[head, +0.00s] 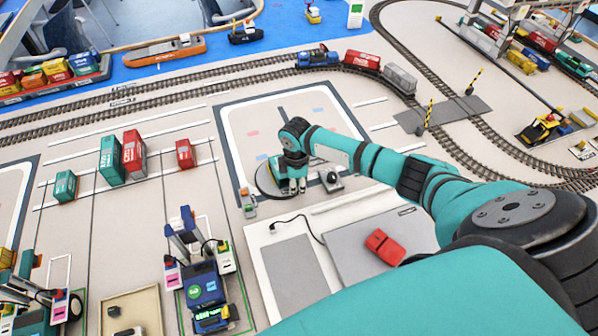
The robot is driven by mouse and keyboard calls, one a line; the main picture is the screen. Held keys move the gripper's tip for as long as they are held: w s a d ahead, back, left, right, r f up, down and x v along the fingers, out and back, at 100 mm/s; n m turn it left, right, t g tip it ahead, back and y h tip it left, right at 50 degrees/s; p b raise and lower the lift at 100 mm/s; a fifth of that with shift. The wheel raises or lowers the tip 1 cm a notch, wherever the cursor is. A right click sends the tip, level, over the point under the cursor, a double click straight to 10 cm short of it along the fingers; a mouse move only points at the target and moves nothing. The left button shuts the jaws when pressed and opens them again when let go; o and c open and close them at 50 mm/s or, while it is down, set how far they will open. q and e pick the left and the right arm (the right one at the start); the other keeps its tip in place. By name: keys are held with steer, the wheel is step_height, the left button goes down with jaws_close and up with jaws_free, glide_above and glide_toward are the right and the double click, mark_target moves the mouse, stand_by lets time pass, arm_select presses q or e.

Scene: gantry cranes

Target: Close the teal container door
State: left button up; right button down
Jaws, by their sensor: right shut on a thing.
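My right gripper (293,187) points down at the dark round plate on the white-bordered pad, in the middle of the view. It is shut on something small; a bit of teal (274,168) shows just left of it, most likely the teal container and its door. The gripper and wrist hide most of it, so I cannot tell the door's angle. Other teal containers, a tall one (112,160) and a small one (66,187), stand on the yard at the left. My left gripper is out of view.
A grey knob-like device (331,181) stands right of the gripper, and a small orange-and-green item (248,203) at its left. A red block (384,246) lies on the grey panel in front. Red containers (134,155) and a blue gantry crane (190,240) stand left; rails run behind.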

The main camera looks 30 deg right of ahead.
steer(key=m+p, duration=0.1)
steer(key=a+m+p, duration=0.1)
steer(key=m, duration=0.1)
steer(key=shift+r, duration=0.2)
steer(key=m, duration=0.1)
steer(key=m+p, duration=0.1)
steer(key=shift+w+a+f+m+p, duration=0.1)
steer(key=shift+w+a+m+p, duration=0.1)
steer(key=shift+a+m+p, duration=0.15)
steer(key=shift+w+a+m+p, duration=0.15)
steer(key=shift+m+p, duration=0.1)
steer(key=shift+m, duration=0.4)
steer(key=shift+w+a+m+p, duration=0.15)
steer(key=shift+m+p, duration=0.1)
steer(key=shift+m, duration=0.35)
steer(key=shift+w+a+f+m+p, duration=0.15)
steer(key=shift+m+p, duration=0.1)
steer(key=shift+m, duration=0.45)
steer(key=shift+w+a+m+p, duration=0.1)
steer(key=shift+m+p, duration=0.1)
steer(key=shift+m, duration=0.5)
